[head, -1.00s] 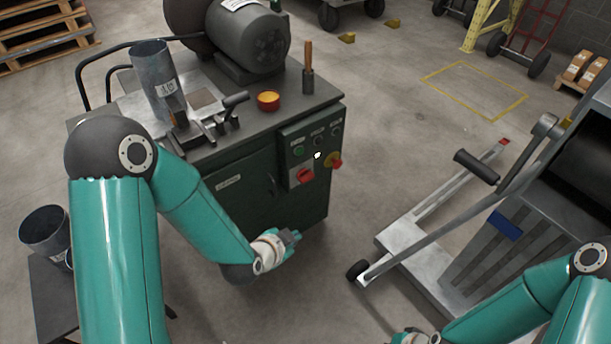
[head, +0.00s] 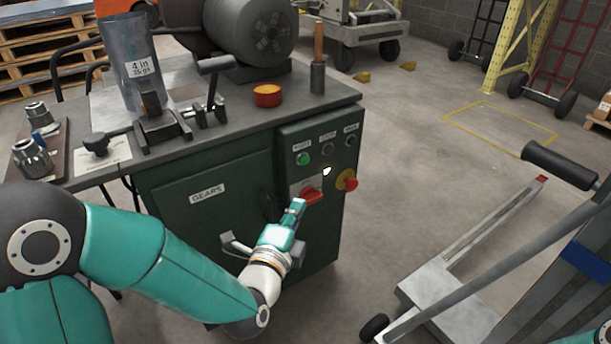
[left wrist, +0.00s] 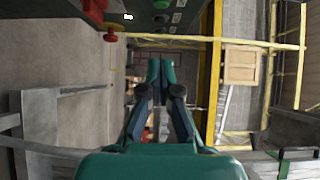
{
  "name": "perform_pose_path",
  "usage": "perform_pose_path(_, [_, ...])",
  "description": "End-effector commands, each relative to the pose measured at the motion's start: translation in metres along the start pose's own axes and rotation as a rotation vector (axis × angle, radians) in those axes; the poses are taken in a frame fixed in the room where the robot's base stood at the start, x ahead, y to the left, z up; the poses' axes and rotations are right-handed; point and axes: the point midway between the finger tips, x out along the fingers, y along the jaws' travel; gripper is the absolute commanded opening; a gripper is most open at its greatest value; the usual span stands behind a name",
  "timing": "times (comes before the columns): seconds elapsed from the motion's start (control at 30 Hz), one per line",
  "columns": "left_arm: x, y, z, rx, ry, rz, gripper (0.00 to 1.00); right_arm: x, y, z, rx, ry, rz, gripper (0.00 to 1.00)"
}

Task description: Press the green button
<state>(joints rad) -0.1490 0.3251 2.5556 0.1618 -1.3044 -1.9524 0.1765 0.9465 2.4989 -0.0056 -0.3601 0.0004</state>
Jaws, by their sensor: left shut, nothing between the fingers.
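The green button (head: 303,159) is on the control panel at the upper right of the dark green machine cabinet (head: 215,225). It is the leftmost of a row with two dark buttons. My left gripper (head: 297,206) is in front of the panel, below the green button and apart from it in the picture. Its fingers (left wrist: 160,72) are together and empty in the left wrist view.
A red switch (head: 312,195) is close to my left fingertips. A red emergency knob (head: 347,180) on yellow sticks out at the panel's right. A pallet-jack-like cart (head: 440,290) stands at right.

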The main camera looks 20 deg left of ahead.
Motion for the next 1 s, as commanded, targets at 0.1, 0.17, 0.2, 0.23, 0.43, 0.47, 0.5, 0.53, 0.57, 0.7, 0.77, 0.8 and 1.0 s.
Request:
perform_pose_path(0.1, [0.000,0.000,-0.001,-0.001,0.001,0.001,0.00,-0.001,0.000,0.000,0.000,0.000,0.000,0.00])
perform_pose_path(0.17, [0.000,0.000,-0.001,-0.002,0.001,0.001,0.00,-0.001,0.000,0.000,0.000,0.000,0.000,0.00])
perform_pose_path(0.2, [0.001,0.000,-0.001,-0.002,0.001,0.001,0.00,-0.001,0.000,0.000,0.000,0.000,0.000,0.00])
perform_pose_path(0.23, [0.002,0.000,-0.001,-0.002,0.001,0.001,0.00,-0.001,0.000,0.000,0.000,0.000,0.000,0.00])
perform_pose_path(0.43, [0.018,0.001,-0.001,-0.003,0.001,0.002,0.00,0.002,0.001,0.000,0.000,0.000,0.000,0.00])
perform_pose_path(0.47, [0.022,0.001,-0.001,-0.003,0.001,0.001,0.00,0.002,0.001,0.000,0.000,0.000,0.000,0.00])
perform_pose_path(0.5, [0.029,0.001,-0.001,-0.003,0.001,0.001,0.00,0.003,0.001,0.000,0.000,0.000,0.000,0.00])
perform_pose_path(0.53, [0.034,0.001,-0.001,-0.003,0.001,0.001,0.00,0.004,0.002,0.000,0.000,0.000,0.000,0.00])
perform_pose_path(0.57, [0.040,0.001,-0.001,-0.003,0.000,0.000,0.00,0.005,0.002,0.000,0.000,0.000,0.000,0.00])
perform_pose_path(0.7, [0.069,0.002,-0.001,-0.004,0.000,0.001,0.00,0.009,0.003,0.000,0.000,0.000,0.000,0.00])
perform_pose_path(0.77, [0.082,0.002,0.000,-0.004,0.000,0.001,0.00,0.011,0.004,0.000,0.000,0.000,0.000,0.00])
perform_pose_path(0.8, [0.089,0.003,-0.001,-0.004,0.000,0.001,0.00,0.012,0.004,0.000,0.000,0.000,0.000,0.00])
perform_pose_path(1.0, [0.116,0.003,0.016,-0.003,-0.002,0.001,0.00,0.020,0.007,0.000,0.000,0.000,0.000,0.00])
